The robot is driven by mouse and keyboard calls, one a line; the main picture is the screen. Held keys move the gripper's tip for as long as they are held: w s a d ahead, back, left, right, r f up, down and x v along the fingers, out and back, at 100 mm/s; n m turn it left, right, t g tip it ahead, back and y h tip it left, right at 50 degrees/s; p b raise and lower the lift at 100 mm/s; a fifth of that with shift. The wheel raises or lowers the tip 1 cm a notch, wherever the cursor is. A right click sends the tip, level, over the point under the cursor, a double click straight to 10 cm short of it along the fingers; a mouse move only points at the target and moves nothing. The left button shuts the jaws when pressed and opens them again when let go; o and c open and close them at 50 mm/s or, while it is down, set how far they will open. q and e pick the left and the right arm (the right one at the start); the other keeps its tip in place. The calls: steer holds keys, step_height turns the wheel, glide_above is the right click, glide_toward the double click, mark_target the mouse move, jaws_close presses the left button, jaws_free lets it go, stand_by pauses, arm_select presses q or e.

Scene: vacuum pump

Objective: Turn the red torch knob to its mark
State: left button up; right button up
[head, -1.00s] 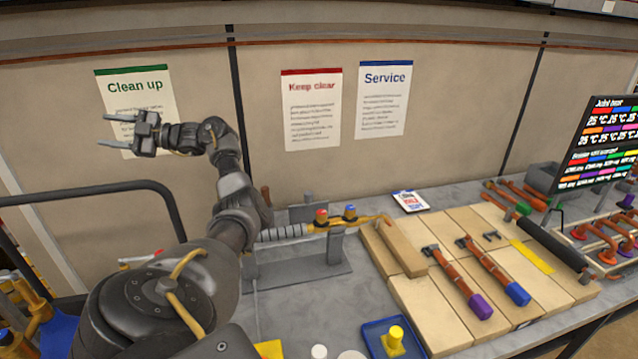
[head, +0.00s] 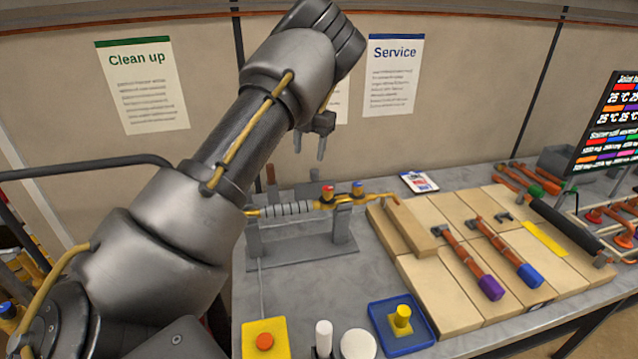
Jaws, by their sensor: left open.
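The red torch knob (head: 327,191) sits on top of the yellow torch (head: 377,197), beside a blue knob (head: 358,188). The torch rests on a grey stand (head: 305,252) at the back of the bench, its thin copper tip pointing right. Its mark is too small to make out. My left gripper (head: 309,148) is open and empty, fingers pointing down, above and slightly left of the red knob and clear of it. My left arm crosses the left half of the head view. My right gripper is not in view.
Wooden blocks (head: 440,294) carry copper pipes with purple and blue ends. In front are a blue tray (head: 383,341) with a yellow piece, a white disc (head: 358,344) and a yellow box with an orange button (head: 264,341). A dark screen (head: 606,128) stands at right.

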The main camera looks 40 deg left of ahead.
arm_select(q)
steer(key=r+m+h, duration=0.1)
glide_above(327, 188)
step_height(327, 188, down, 11)
steer(key=p, duration=0.3)
steer(key=shift+d, duration=0.1)
steer(key=c, duration=1)
